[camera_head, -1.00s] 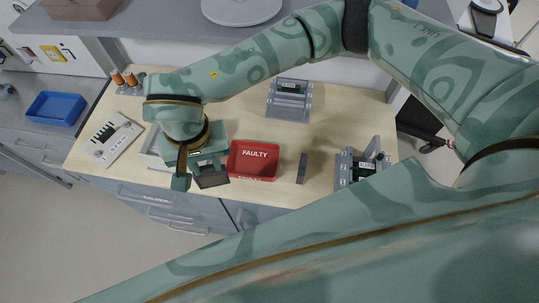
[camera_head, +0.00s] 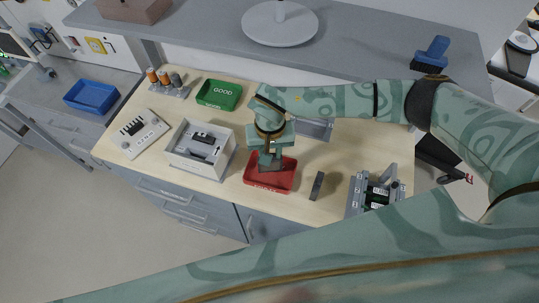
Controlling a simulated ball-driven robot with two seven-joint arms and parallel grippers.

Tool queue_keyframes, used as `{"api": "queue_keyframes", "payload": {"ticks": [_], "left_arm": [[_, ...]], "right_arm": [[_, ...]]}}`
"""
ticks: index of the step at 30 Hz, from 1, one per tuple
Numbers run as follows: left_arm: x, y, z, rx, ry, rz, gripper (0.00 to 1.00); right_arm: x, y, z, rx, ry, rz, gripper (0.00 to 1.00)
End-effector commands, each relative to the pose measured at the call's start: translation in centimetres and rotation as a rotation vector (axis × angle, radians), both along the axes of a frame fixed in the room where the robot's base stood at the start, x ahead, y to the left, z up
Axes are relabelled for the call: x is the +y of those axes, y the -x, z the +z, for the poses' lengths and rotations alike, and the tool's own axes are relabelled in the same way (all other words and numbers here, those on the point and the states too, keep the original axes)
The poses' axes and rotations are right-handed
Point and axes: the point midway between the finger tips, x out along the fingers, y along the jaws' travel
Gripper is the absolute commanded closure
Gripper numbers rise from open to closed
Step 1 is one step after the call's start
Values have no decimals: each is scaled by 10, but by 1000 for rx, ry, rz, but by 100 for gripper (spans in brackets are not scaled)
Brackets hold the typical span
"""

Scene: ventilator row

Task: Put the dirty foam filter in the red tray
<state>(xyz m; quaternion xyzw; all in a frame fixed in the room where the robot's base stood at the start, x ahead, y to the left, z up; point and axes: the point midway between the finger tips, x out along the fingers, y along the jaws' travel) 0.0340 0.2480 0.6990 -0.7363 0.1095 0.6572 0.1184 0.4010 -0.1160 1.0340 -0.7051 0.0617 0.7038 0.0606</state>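The red tray (camera_head: 287,183) lies on the wooden bench top, right of the white open-topped ventilator housing (camera_head: 181,160). My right gripper (camera_head: 268,160), its arm coming in from the right, points down over the back part of the red tray. A flat dark grey piece that looks like the dirty foam filter (camera_head: 274,167) is at its fingertips, partly hidden by them. The gripper looks shut on it. I cannot tell whether the piece touches the tray floor. My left gripper is not in view.
A green tray marked GOOD (camera_head: 218,94) is at the back left, beside orange-topped cylinders (camera_head: 164,78). A white panel (camera_head: 140,133) lies at the left. A dark upright block (camera_head: 317,186) and a grey fixture (camera_head: 375,192) stand right of the red tray. A blue tray (camera_head: 92,96) is on the side counter.

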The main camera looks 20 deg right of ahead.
Motion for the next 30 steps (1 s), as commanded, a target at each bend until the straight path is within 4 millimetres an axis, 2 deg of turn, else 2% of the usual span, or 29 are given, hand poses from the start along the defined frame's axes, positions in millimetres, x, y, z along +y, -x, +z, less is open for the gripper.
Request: {"api": "queue_keyframes", "payload": {"ticks": [3, 6, 28, 29, 30], "left_arm": [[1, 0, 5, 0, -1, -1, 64], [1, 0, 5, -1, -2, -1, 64], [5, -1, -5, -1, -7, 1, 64], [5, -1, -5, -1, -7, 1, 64], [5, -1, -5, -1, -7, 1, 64]], "right_arm": [[2, 3, -19, 6, -1, 0, 94], [2, 3, -26, 4, -2, 1, 94], [2, 2, -38, 3, -2, 1, 94], [2, 2, -38, 3, -2, 1, 64], [2, 2, -37, 3, -2, 1, 52]]}}
